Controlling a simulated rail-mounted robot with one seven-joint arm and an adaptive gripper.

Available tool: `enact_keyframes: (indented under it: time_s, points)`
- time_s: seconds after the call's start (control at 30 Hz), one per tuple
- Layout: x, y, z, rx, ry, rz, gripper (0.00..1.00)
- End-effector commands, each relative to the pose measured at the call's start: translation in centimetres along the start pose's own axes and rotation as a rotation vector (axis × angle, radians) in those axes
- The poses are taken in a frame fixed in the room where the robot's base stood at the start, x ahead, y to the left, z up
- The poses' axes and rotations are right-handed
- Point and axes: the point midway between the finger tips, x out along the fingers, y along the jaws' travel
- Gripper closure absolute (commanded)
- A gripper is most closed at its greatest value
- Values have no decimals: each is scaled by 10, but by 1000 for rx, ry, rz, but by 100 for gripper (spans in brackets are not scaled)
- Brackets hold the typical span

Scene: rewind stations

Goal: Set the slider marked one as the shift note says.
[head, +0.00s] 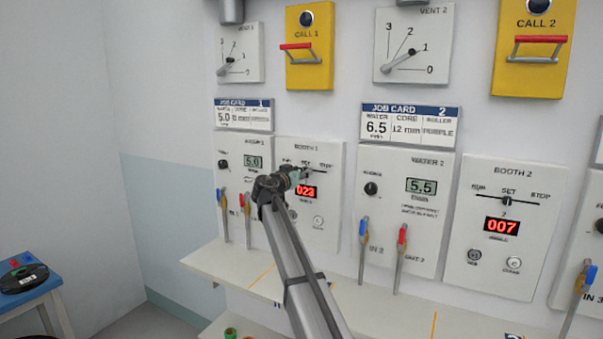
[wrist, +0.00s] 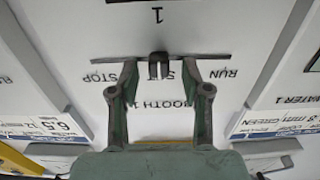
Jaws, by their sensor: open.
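The slider marked one (wrist: 157,66) is a small dark knob on a horizontal slot in the white Booth 1 panel (head: 330,225). In the wrist view, where the lettering is upside down, the knob stands at SET, between STOP at left and RUN at right. My gripper (wrist: 160,73) is open, with one finger on each side of the knob and a gap to it on both sides. In the head view my gripper (head: 301,174) is in front of the slot and hides the knob. I cannot make out a shift note in either view.
The Booth 1 display (head: 305,191) shows red digits below the slot. The Water 1 panel (head: 235,175) is at left and the Water 2 panel (head: 423,240) at right. A shelf (head: 215,262) runs below. A blue stool (head: 35,300) stands at far left.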

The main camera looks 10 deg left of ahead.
Motion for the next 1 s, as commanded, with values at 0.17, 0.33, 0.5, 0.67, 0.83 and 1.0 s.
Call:
enact_keyframes:
  time_s: [0.17,0.33,0.5,0.67,0.83,1.0]
  points:
    - [-28,1,0,1,0,-2,52]
    - [-62,2,0,0,1,-2,52]
    - [-91,1,0,0,1,-2,52]
    - [-108,1,0,0,0,0,52]
    - [-114,0,0,0,0,0,52]
    - [-114,0,0,0,0,0,52]
